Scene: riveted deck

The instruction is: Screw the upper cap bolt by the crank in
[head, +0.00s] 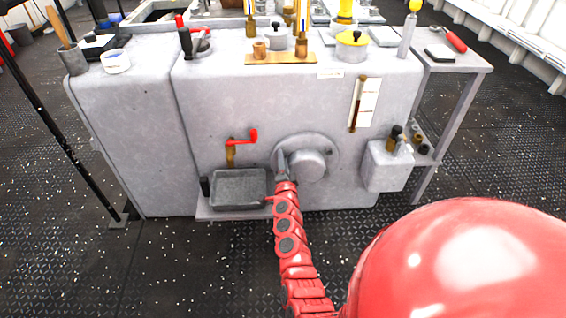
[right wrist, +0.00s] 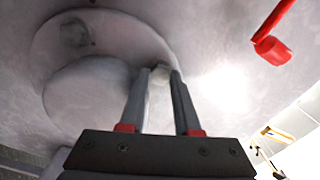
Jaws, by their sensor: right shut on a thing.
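The round grey cap (head: 308,163) sits on a flange on the front of the grey machine. It also shows in the right wrist view (right wrist: 88,95). My right gripper (head: 281,161) is at the flange's left edge, on the side towards the red-handled crank (head: 240,137). In the right wrist view its two fingers (right wrist: 160,82) are shut on a small pale bolt (right wrist: 160,74) at the flange rim. The fingers hide most of the bolt, so how deep it sits cannot be told. My left gripper is not in view.
A dark grey tray (head: 239,204) rests on a low shelf below the crank. A grey box (head: 386,167) with small fittings juts out right of the cap. A sight gauge (head: 358,104) is above right. The dark deck in front is mostly clear.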

